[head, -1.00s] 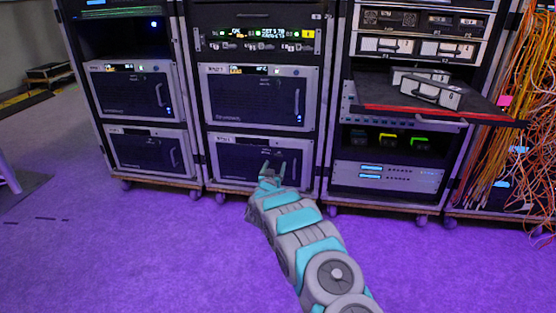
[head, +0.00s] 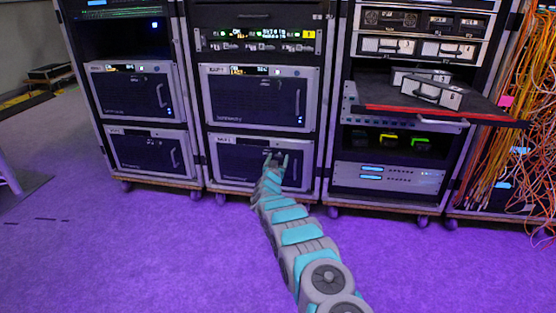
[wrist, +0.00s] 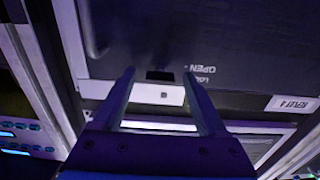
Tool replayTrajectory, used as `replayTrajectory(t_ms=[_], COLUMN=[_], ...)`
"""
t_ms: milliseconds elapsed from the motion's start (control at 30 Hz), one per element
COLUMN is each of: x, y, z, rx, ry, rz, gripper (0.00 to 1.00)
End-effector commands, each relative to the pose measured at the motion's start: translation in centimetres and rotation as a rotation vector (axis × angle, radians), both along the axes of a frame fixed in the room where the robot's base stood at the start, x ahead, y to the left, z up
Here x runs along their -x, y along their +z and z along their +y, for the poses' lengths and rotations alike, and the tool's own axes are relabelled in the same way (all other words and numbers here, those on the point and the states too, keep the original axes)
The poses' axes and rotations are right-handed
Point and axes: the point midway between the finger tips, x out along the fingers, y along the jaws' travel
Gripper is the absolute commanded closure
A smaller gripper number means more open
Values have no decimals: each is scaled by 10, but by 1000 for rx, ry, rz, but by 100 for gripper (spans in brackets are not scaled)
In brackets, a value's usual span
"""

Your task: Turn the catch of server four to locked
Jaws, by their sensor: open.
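Server four (head: 235,152) is the dark-fronted unit at the bottom of the middle rack. Its label, REPLAY 4 (wrist: 292,104), shows upside down in the wrist view. A small dark catch (wrist: 160,76) lies lengthwise across the wrist picture at the edge of the dark front, beside the upside-down words OPEN (wrist: 199,69) and LOCK, the latter partly cut off by a finger. My gripper (wrist: 160,78) is open, with one finger on each side of the catch. I cannot tell whether the fingers touch the front. In the head view my gripper (head: 276,158) is at the server's upper front.
Another server (head: 255,98) sits directly above. The left rack holds two similar units (head: 130,95). A red-edged shelf (head: 440,108) juts out of the right rack. Orange cables (head: 510,100) hang at far right. The purple floor (head: 140,250) before the racks is clear.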

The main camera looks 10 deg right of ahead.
Motion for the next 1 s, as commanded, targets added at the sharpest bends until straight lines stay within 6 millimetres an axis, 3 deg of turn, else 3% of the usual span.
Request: replayTrajectory(t_ms=[200, 867, 1000], x=[0, 0, 0], y=[0, 0, 0], z=[0, 0, 0], rx=[0, 0, 0], ry=[0, 0, 0], rz=[0, 0, 0], gripper=[25, 99, 100])
